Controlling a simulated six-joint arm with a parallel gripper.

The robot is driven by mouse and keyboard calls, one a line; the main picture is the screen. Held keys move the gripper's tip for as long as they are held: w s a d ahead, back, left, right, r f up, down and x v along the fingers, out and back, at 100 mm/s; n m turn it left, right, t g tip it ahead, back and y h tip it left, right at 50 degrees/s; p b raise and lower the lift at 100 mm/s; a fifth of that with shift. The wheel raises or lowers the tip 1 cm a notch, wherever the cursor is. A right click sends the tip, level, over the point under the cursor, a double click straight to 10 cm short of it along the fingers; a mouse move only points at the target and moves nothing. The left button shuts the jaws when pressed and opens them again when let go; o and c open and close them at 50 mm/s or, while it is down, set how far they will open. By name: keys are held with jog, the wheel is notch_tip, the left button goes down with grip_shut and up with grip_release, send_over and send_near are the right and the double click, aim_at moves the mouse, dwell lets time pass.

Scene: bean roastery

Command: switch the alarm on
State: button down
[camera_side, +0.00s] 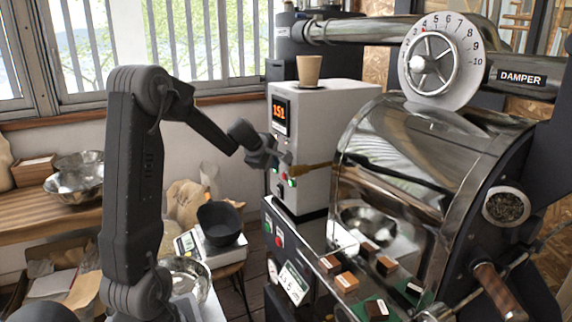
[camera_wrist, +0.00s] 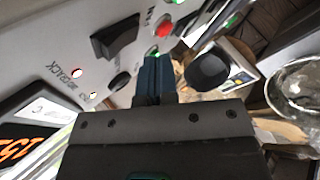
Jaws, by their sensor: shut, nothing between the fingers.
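The white control box (camera_side: 312,110) stands left of the roaster drum, with a lit display (camera_side: 280,118) reading 151. My gripper (camera_side: 287,158) is at its front face, near the small lit buttons. In the wrist view, my gripper's fingers (camera_wrist: 156,58) are shut and empty, their tips close to a green light at the panel. A dark rocker switch (camera_wrist: 115,36) is left of the tips, and a red button (camera_wrist: 165,28) lies beyond them. A round dark knob (camera_wrist: 120,81) and small lights (camera_wrist: 77,73) sit by the word CRACK. I cannot read which control is the alarm, nor tell whether the fingertips touch.
A paper cup (camera_side: 309,70) stands on top of the box. The glossy roaster drum (camera_side: 395,160) is close on the right. Below are a scale with a black bowl (camera_side: 219,222), a metal bowl (camera_side: 188,278) and small brown blocks (camera_side: 346,282).

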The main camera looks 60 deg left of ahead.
jog(key=s, duration=0.4)
jog(key=shift+s+r, duration=0.3)
jog(key=shift+s, duration=0.1)
jog(key=d+r+m, duration=0.1)
jog(key=d+m, duration=0.1)
jog(key=d, duration=0.1)
jog(key=w+d+r+m+h, duration=0.1)
jog(key=d+m, duration=0.1)
jog(key=d, duration=0.2)
jog(key=w+d+r+m+h, duration=0.1)
jog(key=d+m, duration=0.1)
jog(key=d, duration=0.2)
jog(key=shift+w+d+r, duration=0.1)
jog(key=shift+d+r, duration=0.1)
jog(key=s+d+r+m+h, duration=0.1)
jog(key=s+d+m, duration=0.25)
jog(key=d, duration=0.35)
jog(key=s+d+m+g+h, duration=0.1)
jog(key=s+d+m, duration=0.1)
jog(key=d+m, duration=0.4)
jog(key=s+d+r+m+h, duration=0.1)
jog(key=s+d+m, duration=0.15)
jog(key=d, duration=0.45)
jog(key=s+d+f+m+g+y, duration=0.1)
jog(key=s+d+m, duration=0.3)
jog(key=s+m, duration=0.2)
jog(key=shift+s+d+f+m, duration=0.3)
jog(key=shift+s+f+m, duration=0.1)
jog(key=shift+s, duration=0.85)
